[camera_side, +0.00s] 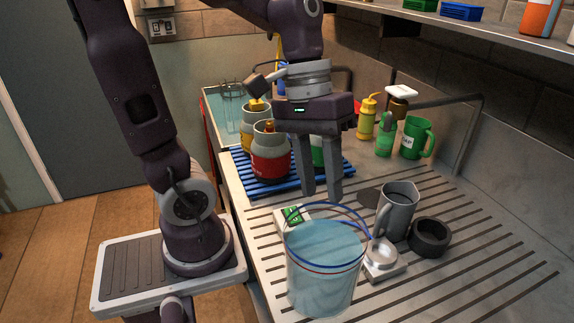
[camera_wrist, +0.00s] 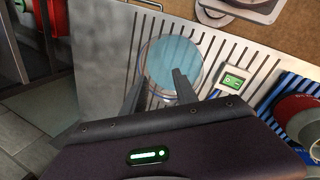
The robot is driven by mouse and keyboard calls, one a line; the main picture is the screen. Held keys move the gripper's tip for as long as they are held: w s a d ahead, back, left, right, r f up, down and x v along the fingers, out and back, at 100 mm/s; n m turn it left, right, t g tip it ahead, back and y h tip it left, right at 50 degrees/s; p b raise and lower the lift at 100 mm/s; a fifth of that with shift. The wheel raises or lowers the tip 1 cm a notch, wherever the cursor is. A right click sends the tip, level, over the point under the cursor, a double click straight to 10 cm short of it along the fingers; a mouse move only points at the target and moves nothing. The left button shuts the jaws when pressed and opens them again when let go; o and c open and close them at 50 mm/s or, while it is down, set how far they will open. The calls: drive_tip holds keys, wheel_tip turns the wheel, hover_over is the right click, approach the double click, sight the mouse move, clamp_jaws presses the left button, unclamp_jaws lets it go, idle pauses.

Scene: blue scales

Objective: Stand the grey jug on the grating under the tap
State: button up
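The grey jug (camera_side: 398,212) stands upright on the slotted metal worktop (camera_side: 480,255), right of my gripper in the side view. Its handle faces left, beside a small silver device with a round top (camera_side: 382,255). I cannot pick out the jug in the wrist view. My gripper (camera_side: 322,198) points down above the worktop, behind the clear bucket, with its fingers apart and nothing seen between them. The fingers also show parted in the wrist view (camera_wrist: 160,76). A thin dark pipe (camera_side: 480,120) stands at the back; I cannot tell whether it is the tap.
The clear bucket of blue liquid (camera_side: 325,275) stands in front of my gripper. A green-and-white box (camera_side: 292,215) is nearby. A black ring (camera_side: 430,238) sits right of the jug. Jars stand on a blue ribbed mat (camera_side: 333,174). A green mug (camera_side: 414,138) is behind. The right front is clear.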

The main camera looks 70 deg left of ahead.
drive_tip(key=shift+o, duration=0.3)
drive_tip(key=s+m+t+y, duration=0.1)
drive_tip(key=s+a+r+m+t+y, duration=0.1)
drive_tip(key=s+m+t, duration=0.1)
drive_tip(key=s+a+r+m+t+y, duration=0.1)
drive_tip(key=s+m, duration=0.1)
drive_tip(key=shift+r+t, duration=0.1)
drive_tip(key=shift+t, duration=0.2)
drive_tip(key=o, duration=0.3)
drive_tip(key=shift+a+m+y, duration=0.1)
drive_tip(key=shift+m+y, duration=0.2)
drive_tip(key=o, duration=0.7)
drive_tip(key=shift+r, duration=0.1)
